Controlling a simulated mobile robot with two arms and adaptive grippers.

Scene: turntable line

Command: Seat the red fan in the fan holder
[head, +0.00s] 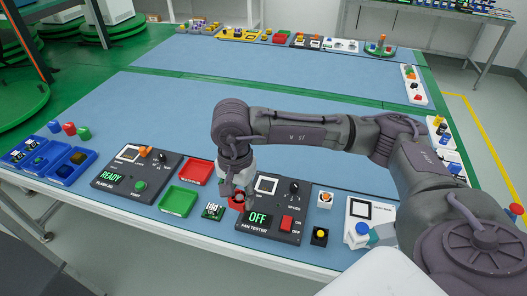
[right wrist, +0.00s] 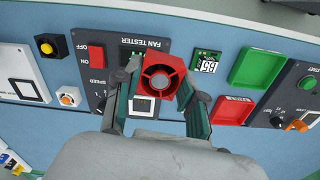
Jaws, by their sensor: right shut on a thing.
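The red fan (right wrist: 162,78) is between the two fingers of my right gripper (right wrist: 160,82) in the right wrist view, its round dark hub facing the camera. In the head view the fan (head: 237,201) shows below the gripper (head: 235,188), at the left edge of the fan tester (head: 257,231). The tester reads OFF and has a white-framed dark square (head: 266,185), which looks like the fan holder. In the wrist view, the fan and gripper partly cover this square (right wrist: 143,106). Whether the fan touches the tester I cannot tell. My left gripper is not in view.
Left of the tester are a small green board (head: 213,211), a green tray (head: 178,201), a red tray (head: 196,171) and a panel reading READY (head: 135,176). The blue mat behind is clear.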

